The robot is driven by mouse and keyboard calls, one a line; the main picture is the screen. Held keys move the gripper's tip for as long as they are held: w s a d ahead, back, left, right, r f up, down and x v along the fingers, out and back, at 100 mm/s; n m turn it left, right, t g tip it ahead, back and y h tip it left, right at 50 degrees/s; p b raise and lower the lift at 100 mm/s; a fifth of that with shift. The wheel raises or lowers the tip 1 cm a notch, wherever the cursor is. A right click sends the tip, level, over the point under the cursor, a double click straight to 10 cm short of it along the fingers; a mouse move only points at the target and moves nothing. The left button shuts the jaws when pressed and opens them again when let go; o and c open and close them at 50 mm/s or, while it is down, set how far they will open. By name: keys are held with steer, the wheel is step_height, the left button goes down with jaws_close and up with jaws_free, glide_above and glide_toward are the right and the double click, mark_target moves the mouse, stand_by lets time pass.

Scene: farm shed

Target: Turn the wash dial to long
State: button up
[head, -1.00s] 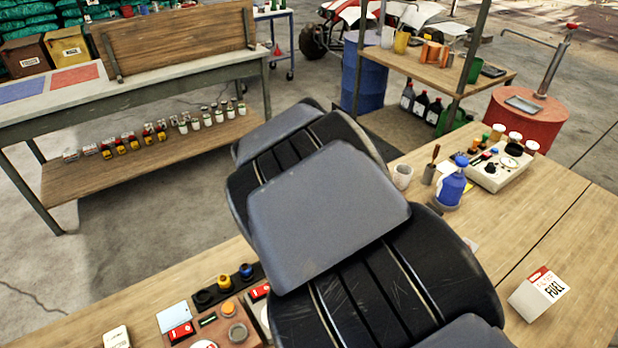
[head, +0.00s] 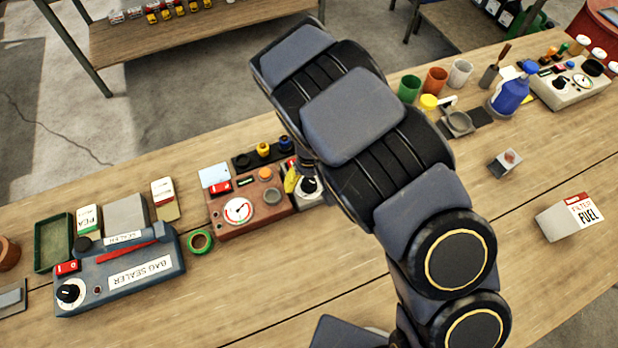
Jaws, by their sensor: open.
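No label reading wash or long is legible, so I cannot tell for certain which dial is the wash dial. In the head view, a black round knob with a white pointer mark (head: 311,186) sits on a small pale box beside the brown panel, partly covered by my arm. A white round dial with red marks (head: 239,210) is on the brown panel (head: 222,228). Another black knob (head: 69,292) is on the blue-grey bag sealer (head: 150,285). A further dial (head: 581,81) is on the pale unit at the upper right. My gripper is hidden behind my arm.
A green tape roll (head: 201,241) lies between the bag sealer and brown panel. A fuel filter box (head: 570,217) is at the right.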

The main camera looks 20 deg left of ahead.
steer(key=shift+f, duration=0.15)
steer(key=c, duration=1.2)
steer(key=shift+o, duration=0.2)
steer(key=shift+m, duration=0.3)
steer(key=m, duration=0.3)
steer(key=shift+m, duration=0.3)
steer(key=m, duration=0.3)
steer(key=shift+m, duration=0.3)
steer(key=m, duration=0.6)
steer(key=shift+m, duration=0.6)
jaws_close()
